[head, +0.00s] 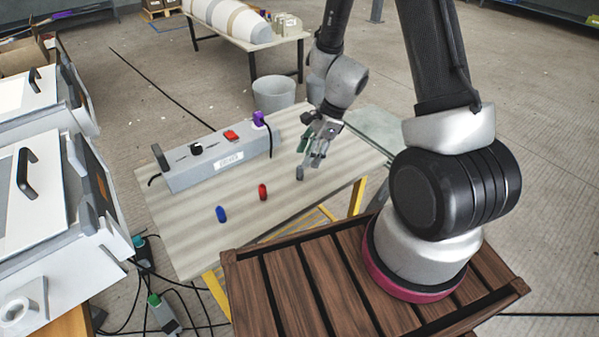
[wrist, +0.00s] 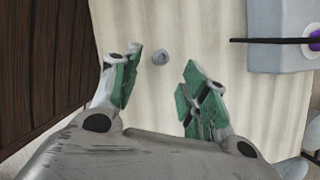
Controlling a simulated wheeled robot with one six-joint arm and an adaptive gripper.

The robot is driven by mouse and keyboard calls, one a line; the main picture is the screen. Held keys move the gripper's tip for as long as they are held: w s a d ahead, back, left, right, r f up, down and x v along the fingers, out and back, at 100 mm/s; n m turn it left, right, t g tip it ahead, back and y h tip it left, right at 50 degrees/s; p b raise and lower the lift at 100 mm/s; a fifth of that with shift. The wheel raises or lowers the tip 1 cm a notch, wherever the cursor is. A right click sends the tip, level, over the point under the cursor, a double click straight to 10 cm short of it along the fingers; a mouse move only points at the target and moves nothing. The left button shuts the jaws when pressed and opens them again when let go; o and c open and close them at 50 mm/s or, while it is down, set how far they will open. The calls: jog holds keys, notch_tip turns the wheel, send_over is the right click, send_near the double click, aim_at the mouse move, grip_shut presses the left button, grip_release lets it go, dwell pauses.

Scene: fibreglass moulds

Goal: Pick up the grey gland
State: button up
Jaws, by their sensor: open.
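The grey gland (head: 300,173) is a small grey cylinder standing on the light striped table (head: 185,250). In the wrist view the gland (wrist: 159,57) shows as a small round grey piece, just beyond the fingertips and between their lines. My gripper (head: 318,157) is above and close to the gland in the head view. In the wrist view my gripper (wrist: 157,82) has its two green-padded fingers spread apart with nothing between them. The gland and the fingers appear apart.
A blue gland (head: 221,214) and a red gland (head: 263,192) stand to the left on the table. A long grey box (head: 215,160) with a purple piece (head: 258,118) and a red piece (head: 231,135) stands behind them. My arm stands by a slatted wooden surface (head: 290,285).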

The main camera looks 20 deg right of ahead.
aim_at(300, 166)
jog(key=x, duration=0.4)
jog(key=shift+w+a+f, duration=0.1)
jog(key=shift+a+f, duration=0.15)
jog(key=shift+a, duration=0.15)
jog(key=shift+c, duration=0.2)
jog(key=c, duration=0.8)
jog(key=shift+r, duration=0.15)
